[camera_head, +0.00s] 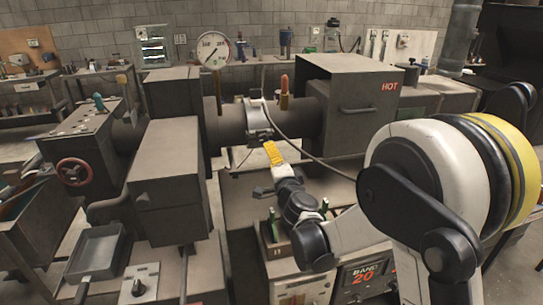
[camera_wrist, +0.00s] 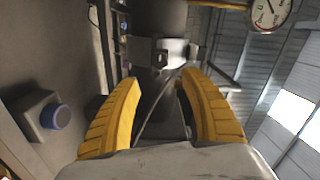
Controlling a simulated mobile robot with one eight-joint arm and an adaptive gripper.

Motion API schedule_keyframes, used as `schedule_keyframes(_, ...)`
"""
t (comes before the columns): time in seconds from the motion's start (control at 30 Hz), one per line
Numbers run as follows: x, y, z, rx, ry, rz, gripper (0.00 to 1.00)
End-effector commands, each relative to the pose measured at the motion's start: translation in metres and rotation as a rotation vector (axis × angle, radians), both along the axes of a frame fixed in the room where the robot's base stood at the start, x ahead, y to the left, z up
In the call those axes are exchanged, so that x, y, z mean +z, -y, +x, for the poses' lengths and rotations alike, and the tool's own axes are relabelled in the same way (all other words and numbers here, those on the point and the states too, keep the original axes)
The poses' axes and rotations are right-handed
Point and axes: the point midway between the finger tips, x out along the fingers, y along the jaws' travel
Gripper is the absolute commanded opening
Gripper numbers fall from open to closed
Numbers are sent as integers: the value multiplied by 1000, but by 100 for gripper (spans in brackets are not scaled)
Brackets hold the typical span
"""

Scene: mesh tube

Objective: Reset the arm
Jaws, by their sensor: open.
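My gripper (camera_head: 271,148) reaches up toward the horizontal dark tube (camera_head: 228,122) in the head view, its yellow fingers just below a light metal band (camera_head: 258,120) around that tube. In the wrist view my gripper (camera_wrist: 161,80) shows two yellow ribbed fingers spread apart. No object is visibly held between them. A metal clamp block (camera_wrist: 168,52) with the tube behind it lies beyond the fingertips. I cannot tell whether a finger touches it. My arm comes in from the right in the head view.
A grey box marked HOT (camera_head: 345,95) stands right of the band. A dial gauge (camera_head: 213,50) and an orange-handled lever (camera_head: 284,90) rise above the tube. A dark cable (camera_head: 305,153) hangs close to my gripper. A cabinet marked BAND 20 (camera_head: 366,275) stands below my arm.

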Motion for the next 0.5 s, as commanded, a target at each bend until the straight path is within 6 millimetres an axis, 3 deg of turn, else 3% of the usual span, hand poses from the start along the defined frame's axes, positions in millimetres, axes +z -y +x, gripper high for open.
schedule_keyframes(0.13,3,4,-1,-10,1,-11,53)
schedule_keyframes(0.23,17,25,-5,-57,-2,-66,53)
schedule_keyframes(0.37,45,79,-25,-171,-37,-227,53)
schedule_keyframes(0.5,63,144,-70,-269,-149,-460,53)
